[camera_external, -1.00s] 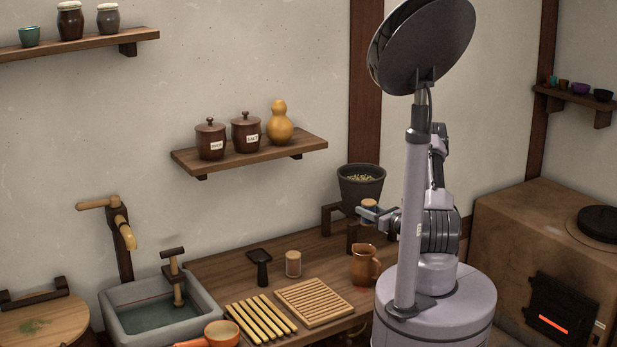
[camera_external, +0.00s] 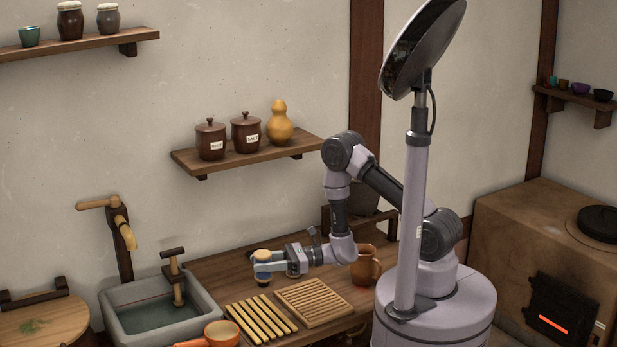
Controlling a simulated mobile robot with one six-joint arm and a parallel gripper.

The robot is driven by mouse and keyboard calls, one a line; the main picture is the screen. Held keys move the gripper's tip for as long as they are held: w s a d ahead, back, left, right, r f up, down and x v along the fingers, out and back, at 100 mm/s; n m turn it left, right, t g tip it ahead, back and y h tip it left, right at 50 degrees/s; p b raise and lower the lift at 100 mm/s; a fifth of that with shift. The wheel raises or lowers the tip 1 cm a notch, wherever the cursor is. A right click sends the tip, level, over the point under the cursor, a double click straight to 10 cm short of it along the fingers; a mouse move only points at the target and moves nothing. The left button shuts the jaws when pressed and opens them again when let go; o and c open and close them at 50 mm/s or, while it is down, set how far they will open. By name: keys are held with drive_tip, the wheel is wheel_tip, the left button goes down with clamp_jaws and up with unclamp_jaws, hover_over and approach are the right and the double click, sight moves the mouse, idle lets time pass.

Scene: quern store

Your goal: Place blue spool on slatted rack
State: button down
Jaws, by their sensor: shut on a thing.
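My gripper (camera_external: 264,266) is shut on the blue spool (camera_external: 263,255), whose tan top end shows above the pale fingers. The fingers hide most of its blue middle. It is held upright above the wooden counter, behind the slatted pieces. A rack of separate yellow slats (camera_external: 261,318) lies on the counter beside the sink. A tan board with finer slats (camera_external: 314,302) lies to its right; I cannot tell which is the slatted rack. Both look empty.
A brown jug (camera_external: 366,267) stands right of the tan board. My arm hides a pale spool-like piece and most of a dark pot; a dark tool is largely hidden behind the held spool.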

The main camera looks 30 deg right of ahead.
drive_tip(key=s+a+g, duration=0.1)
drive_tip(key=s+a, duration=0.1)
drive_tip(key=s, duration=0.1)
drive_tip(key=b, duration=0.3)
hover_over(262, 320)
drive_tip(key=shift+n, duration=0.4)
wheel_tip(262, 320, down, 13)
drive_tip(key=shift+f+b, duration=0.2)
drive_tip(key=shift+b, duration=0.2)
drive_tip(key=c, duration=0.9)
unclamp_jaws()
drive_tip(key=shift+o, duration=0.2)
